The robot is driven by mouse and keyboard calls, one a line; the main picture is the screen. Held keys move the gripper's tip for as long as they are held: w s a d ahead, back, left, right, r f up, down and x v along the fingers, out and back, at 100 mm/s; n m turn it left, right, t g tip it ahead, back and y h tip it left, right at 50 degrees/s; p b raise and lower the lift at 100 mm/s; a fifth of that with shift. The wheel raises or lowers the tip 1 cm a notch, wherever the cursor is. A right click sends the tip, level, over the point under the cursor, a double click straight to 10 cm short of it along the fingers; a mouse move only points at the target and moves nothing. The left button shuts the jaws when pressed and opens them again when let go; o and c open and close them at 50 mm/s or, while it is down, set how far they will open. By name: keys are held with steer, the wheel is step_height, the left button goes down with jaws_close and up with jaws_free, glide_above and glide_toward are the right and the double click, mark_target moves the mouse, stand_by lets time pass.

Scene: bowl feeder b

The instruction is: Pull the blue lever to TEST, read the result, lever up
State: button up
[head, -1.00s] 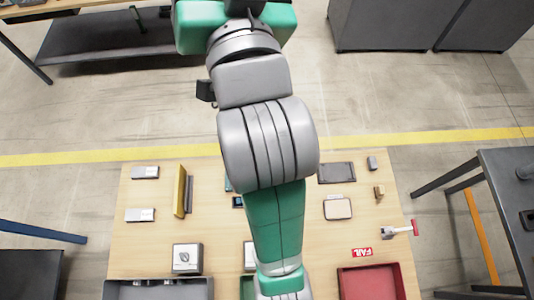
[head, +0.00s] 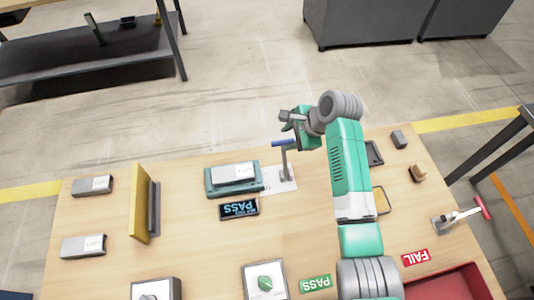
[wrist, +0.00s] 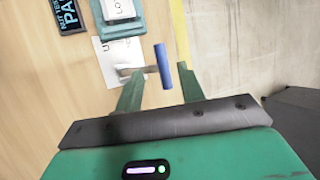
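The blue lever handle (head: 284,143) sits on top of a grey post that looks upright, on a white base plate (head: 278,181). Beside it, the teal test fixture (head: 213,188) holds a white-topped block (head: 233,174). The dark display (head: 239,209) reads PASS in blue; its partly cut-off text also shows in the wrist view (wrist: 68,14). My gripper (head: 288,121) is near the lever. In the wrist view, its fingers (wrist: 160,70) are apart, with the blue handle (wrist: 163,66) between or just beyond the tips. I see no clear contact.
A green PASS label (head: 316,283) and a red FAIL label (head: 415,258) lie near the front, with a red tray (head: 450,287) by the latter. A yellow upright panel (head: 139,200) and labelled blocks (head: 92,186) stand left. A red-handled device (head: 460,216) stands right.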

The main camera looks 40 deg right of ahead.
mark_target(278, 143)
steer(key=b+x, duration=0.4)
steer(key=x, duration=0.3)
steer(key=shift+w+f+b, duration=0.2)
steer(key=shift+w+b, duration=0.05)
steer(key=shift+b, duration=0.05)
jaws_close()
